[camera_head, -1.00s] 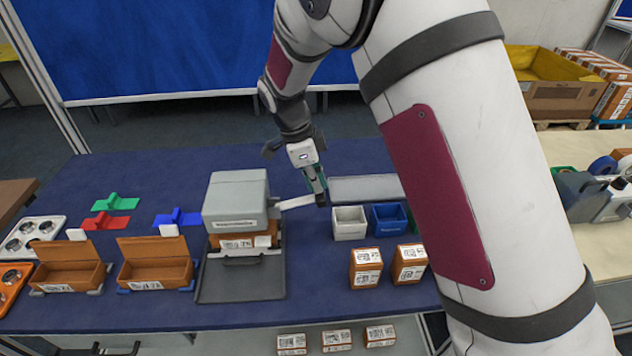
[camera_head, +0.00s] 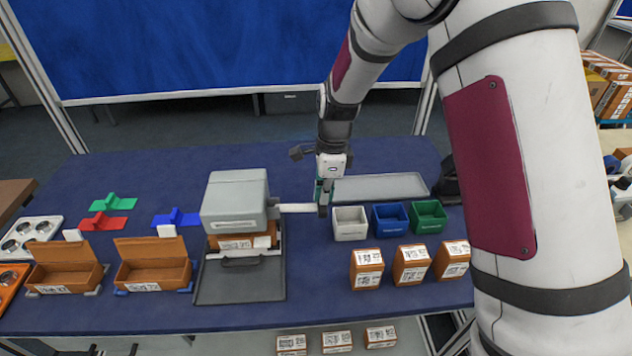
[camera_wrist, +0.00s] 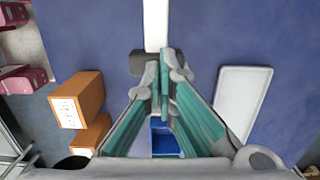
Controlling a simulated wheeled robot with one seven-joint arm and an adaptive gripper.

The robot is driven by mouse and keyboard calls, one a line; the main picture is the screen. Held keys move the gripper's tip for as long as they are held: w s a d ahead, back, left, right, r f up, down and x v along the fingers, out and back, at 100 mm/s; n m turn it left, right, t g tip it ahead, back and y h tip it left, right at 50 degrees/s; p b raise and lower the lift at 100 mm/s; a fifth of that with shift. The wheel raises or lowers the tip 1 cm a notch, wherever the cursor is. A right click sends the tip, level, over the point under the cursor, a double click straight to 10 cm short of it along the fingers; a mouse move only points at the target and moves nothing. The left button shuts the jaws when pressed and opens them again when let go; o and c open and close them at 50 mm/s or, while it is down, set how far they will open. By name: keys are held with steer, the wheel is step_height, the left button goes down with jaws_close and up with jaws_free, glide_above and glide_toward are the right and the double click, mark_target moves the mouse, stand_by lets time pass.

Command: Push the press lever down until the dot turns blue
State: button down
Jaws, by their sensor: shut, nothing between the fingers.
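The press (camera_head: 234,203) is a grey block on a dark base, left of centre in the head view. Its white lever (camera_head: 297,208) sticks out to the right, nearly level, with a dark end. An orange box (camera_head: 237,242) sits under the press head. My gripper (camera_head: 323,197) is shut and empty at the lever's dark end. In the wrist view the closed teal fingertips (camera_wrist: 164,85) overlap the dark lever end (camera_wrist: 145,62), below the white bar (camera_wrist: 156,25). I cannot tell whether they touch. No dot can be made out.
Grey, blue and green bins (camera_head: 390,220) stand right of the lever, before a grey tray (camera_head: 410,188). Three orange boxes (camera_head: 411,265) stand in front of them. Open orange boxes (camera_head: 153,265) lie left of the press. The table behind the press is clear.

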mark_target(325, 209)
steer(key=f, duration=0.1)
steer(key=f+y, duration=0.1)
steer(key=f+y+b, duration=0.1)
steer(key=shift+d, duration=0.25)
steer(key=shift+x, duration=1)
steer(key=shift+s+d+f+b, duration=0.1)
steer(key=shift+s+f+b, duration=0.05)
steer(key=shift+f+b, duration=0.15)
steer(key=shift+s+d+f+b, duration=0.1)
steer(key=shift+f+b, duration=0.05)
steer(key=shift+f, duration=0.3)
steer(key=shift+d, duration=0.1)
stand_by(0.4)
steer(key=d+v, duration=0.2)
steer(key=v, duration=1.3)
steer(key=shift+w+f+p, duration=0.35)
steer(key=shift+w+p, duration=0.1)
